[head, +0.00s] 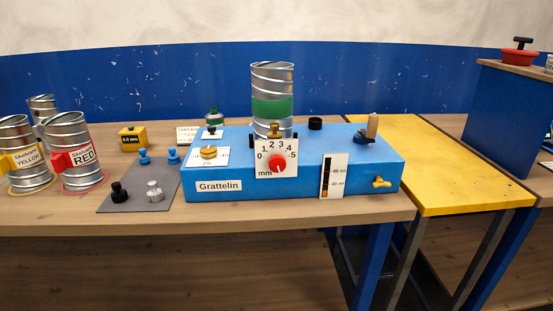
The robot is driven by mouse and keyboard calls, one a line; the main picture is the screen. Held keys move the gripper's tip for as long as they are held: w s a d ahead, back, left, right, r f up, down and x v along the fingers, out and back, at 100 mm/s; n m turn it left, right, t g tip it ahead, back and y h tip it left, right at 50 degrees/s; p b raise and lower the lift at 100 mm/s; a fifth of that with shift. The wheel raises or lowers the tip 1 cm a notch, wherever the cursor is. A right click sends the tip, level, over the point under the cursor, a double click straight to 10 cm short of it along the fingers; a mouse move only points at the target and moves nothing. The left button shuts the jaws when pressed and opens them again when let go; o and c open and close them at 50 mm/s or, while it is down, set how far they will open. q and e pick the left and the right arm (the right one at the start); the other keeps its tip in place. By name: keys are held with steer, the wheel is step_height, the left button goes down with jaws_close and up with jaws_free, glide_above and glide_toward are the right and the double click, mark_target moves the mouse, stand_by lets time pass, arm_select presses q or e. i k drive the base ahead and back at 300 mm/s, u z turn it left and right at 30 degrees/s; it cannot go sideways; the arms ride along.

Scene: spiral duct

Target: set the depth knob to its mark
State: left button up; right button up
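The depth knob (277,163) is a round red knob on a white dial plate (262,171) marked 0 to 5 and "mm". The plate is on the front of the blue machine (225,172) labelled "Grattelin". A light pointer line shows on the knob, but it is too small to read its setting surely. No separate target mark on the dial can be made out. A spiral metal duct with a green band (272,83) stands upright on the machine behind the dial. Neither of my grippers is in view.
Spiral ducts labelled yellow (16,140) and red (68,131) stand at left. A grey mat (128,198) holds small black, silver and blue parts. A brass knob (208,152), a gauge card (333,176) and a crank handle (372,126) flank the dial. A yellow table (450,170) stands right.

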mark_target(278, 164)
steer(key=u, duration=3.15)
steer(key=k, duration=1.7)
steer(key=z, duration=2.5)
